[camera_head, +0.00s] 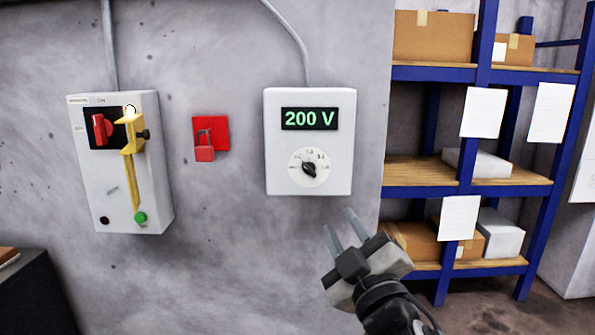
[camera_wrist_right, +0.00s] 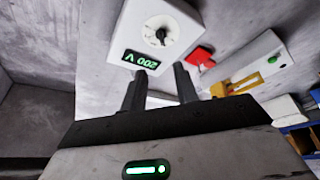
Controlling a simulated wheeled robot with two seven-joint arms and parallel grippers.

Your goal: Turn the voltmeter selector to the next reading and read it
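The voltmeter (camera_head: 278,150) is a white box on the grey wall. Its display (camera_head: 309,118) reads 200 V in green. Below it is the black selector knob (camera_head: 309,169) on a round white dial with small marks. My right gripper (camera_head: 345,231) is below and right of the voltmeter, apart from it, with its two fingers spread and nothing between them. In the right wrist view the open fingers (camera_wrist_right: 161,88) point toward the voltmeter (camera_wrist_right: 180,28), which appears turned over, with its knob (camera_wrist_right: 160,34) clear of the fingers. My left gripper is not in view.
Left of the voltmeter hang a red padlock on a red plate (camera_head: 210,128) and a switch box (camera_head: 88,170) with a red handle, yellow bracket and green button. Blue shelving (camera_head: 464,150) with boxes stands at right. The wall between padlock and voltmeter is bare.

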